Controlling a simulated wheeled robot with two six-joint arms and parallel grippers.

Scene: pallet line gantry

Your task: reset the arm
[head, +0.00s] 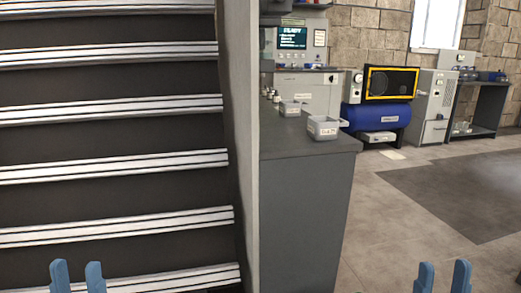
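My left gripper (78,277) shows at the bottom left edge as two blue fingers standing apart, with nothing between them. My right gripper (444,277) shows at the bottom right edge, also as two blue fingers apart and empty. Both point upward in the picture. The arms behind them are out of view below. Neither gripper is seen touching anything.
A staircase (110,135) with pale-edged dark steps fills the left. A grey counter (310,190) holds small labelled bins (323,127). Behind stand a machine with a screen (293,38), a blue tank (378,115) and a dark table (483,92). The floor at right is clear.

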